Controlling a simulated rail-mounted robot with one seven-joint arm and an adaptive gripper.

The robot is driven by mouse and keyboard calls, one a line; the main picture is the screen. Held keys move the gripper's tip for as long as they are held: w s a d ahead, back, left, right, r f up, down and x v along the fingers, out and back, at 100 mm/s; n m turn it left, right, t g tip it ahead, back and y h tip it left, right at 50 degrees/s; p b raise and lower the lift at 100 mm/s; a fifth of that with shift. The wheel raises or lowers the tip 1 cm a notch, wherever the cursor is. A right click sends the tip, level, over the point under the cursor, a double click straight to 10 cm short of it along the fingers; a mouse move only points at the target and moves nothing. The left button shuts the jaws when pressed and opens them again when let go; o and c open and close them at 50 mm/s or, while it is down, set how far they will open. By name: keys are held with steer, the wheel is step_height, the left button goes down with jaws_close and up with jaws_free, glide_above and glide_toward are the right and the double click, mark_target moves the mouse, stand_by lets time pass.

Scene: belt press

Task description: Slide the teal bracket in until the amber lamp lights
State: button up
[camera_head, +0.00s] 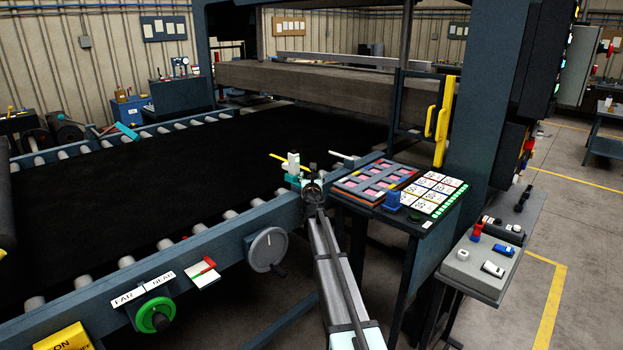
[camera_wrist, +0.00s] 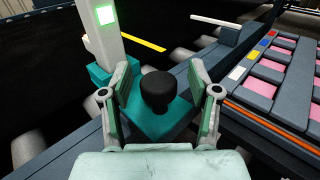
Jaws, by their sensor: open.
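The teal bracket (camera_wrist: 150,124) sits on the blue frame rail at the belt's near edge, with a black knob (camera_wrist: 157,88) standing up from it. In the head view a bit of the teal bracket (camera_head: 294,180) shows; my arm hides the rest. My gripper (camera_wrist: 158,82) is open, one finger on each side of the knob, with gaps visible. A white post (camera_wrist: 88,42) rises beside the bracket at upper left. It carries a small square lamp (camera_wrist: 106,16), glowing green. I see no lit amber lamp.
A tray of pink and grey blocks (camera_head: 373,182) and a panel of white cards (camera_head: 432,192) stand right of my gripper. A grey handwheel (camera_head: 267,249) is on the rail's front. The black belt (camera_head: 180,180) lies beyond the rail. A yellow strip (camera_wrist: 138,39) sticks out from the post.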

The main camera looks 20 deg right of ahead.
steer(key=v, duration=1.2)
